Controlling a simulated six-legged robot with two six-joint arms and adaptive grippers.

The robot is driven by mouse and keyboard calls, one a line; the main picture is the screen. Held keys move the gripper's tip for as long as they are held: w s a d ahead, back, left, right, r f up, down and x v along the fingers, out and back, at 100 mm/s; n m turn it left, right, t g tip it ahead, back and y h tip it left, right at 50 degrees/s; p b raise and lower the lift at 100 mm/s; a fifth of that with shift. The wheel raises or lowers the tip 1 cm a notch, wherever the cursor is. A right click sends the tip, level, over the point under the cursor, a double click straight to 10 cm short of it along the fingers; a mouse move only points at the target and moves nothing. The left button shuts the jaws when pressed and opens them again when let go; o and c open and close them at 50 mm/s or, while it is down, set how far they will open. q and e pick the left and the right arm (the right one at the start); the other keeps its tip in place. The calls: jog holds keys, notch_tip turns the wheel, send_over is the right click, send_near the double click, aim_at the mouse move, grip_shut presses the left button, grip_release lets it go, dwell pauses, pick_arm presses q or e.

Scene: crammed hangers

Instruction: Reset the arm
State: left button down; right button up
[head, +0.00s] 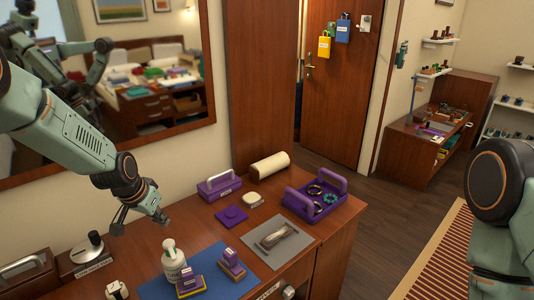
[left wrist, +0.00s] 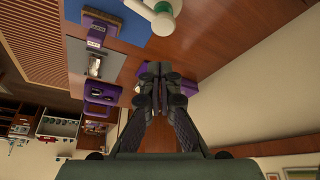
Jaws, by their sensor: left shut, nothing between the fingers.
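My left arm (head: 72,135) comes in from the left in the head view. Its left gripper (head: 142,222) hangs over the dresser top, behind and to the left of the white pump bottle. In the left wrist view the fingers of the left gripper (left wrist: 160,76) are together, with nothing held between them. My right arm (head: 503,195) shows only in part at the right edge of the head view, and its gripper is out of view.
A mirror (head: 190,125) hangs on the wall behind. Dark floor (head: 395,225) lies open to the right.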

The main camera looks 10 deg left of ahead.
pick_arm(q)
jog(key=s+d+f+g, duration=0.2)
jog(key=s+d+f, duration=0.5)
jog(key=s+f, duration=0.25)
jog(key=s+d+f+n+g, duration=0.1)
jog(key=s+d+f, duration=0.1)
jog(key=s, duration=0.8)
jog(key=s+d+f+n+g, duration=0.1)
jog(key=s+d+f, duration=0.1)
jog(key=s, duration=0.8)
jog(key=s+d+f+g, duration=0.1)
jog(key=s+d+f, duration=0.15)
jog(key=s, duration=0.85)
notch_tip(320, 180, down, 18)
jog(key=w+b, duration=0.1)
jog(key=b, duration=1.7)
jog(key=shift+a+y, duration=0.25)
jog(key=shift+y, duration=0.15)
